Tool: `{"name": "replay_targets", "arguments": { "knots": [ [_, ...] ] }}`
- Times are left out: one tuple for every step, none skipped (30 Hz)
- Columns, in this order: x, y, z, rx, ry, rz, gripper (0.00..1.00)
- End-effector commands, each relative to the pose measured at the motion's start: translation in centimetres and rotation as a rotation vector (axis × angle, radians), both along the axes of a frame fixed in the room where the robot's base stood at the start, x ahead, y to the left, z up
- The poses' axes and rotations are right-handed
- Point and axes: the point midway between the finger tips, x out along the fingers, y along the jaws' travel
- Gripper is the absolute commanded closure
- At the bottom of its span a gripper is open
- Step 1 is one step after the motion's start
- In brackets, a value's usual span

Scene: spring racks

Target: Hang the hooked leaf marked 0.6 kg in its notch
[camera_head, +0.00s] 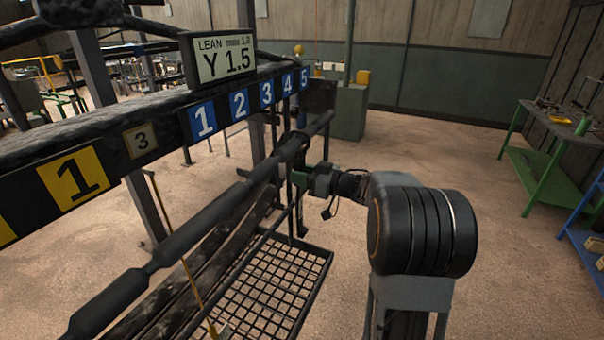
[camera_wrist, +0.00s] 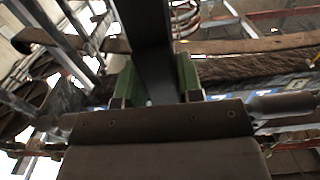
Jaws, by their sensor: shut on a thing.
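My gripper (camera_head: 303,178) is at the far end of the rack, beside the long dark bar (camera_head: 222,205). In the wrist view its green fingers (camera_wrist: 155,82) are shut on a dark, flat leaf (camera_wrist: 147,35). In the head view the leaf (camera_head: 291,208) is a thin, dark upright strip near the bar, below the blue tags 4 and 5. Its hook and the 0.6 kg mark cannot be made out. I cannot tell whether it touches the bar or a notch. Blue number tags 1 to 5 (camera_head: 240,104) run along the beam.
A display (camera_head: 225,60) reading "LEAN" and "Y 1.5" stands on the beam. A yellow tag 1 (camera_head: 75,178) and a small plate 3 (camera_head: 141,139) are nearer. A mesh tray (camera_head: 322,262) lies below. A green bench (camera_head: 545,190) stands right, with open floor between.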

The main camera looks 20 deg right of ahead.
Motion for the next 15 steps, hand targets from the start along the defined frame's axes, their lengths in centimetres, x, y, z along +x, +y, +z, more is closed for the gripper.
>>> {"name": "replay_targets", "arguments": {
  "knots": [
    [0.01,0.01,0.00,0.001,-0.004,0.000,1.00],
    [0.01,0.01,-0.02,0.001,-0.004,0.000,1.00],
    [0.01,0.01,-0.02,0.001,-0.004,0.000,1.00],
    [0.01,0.01,-0.02,0.001,-0.004,0.000,1.00],
    [0.01,0.01,-0.01,0.001,-0.004,0.000,1.00],
    [0.01,0.01,0.00,0.001,-0.004,0.000,1.00],
    [0.01,0.01,0.01,0.001,-0.004,0.000,1.00],
    [0.01,0.01,0.01,0.001,-0.004,0.000,1.00],
    [0.01,0.01,0.01,0.001,-0.004,0.000,0.65],
    [0.01,0.01,0.01,0.001,-0.004,0.000,0.62],
    [0.01,0.01,0.00,0.001,-0.004,0.000,0.59],
    [0.01,0.01,-0.01,0.000,-0.003,0.000,0.56],
    [0.01,0.01,-0.02,0.000,-0.003,0.000,0.53],
    [0.01,0.01,-0.04,0.000,-0.003,0.000,0.50],
    [0.01,0.01,-0.05,0.001,-0.002,0.000,0.46]
  ]
}}
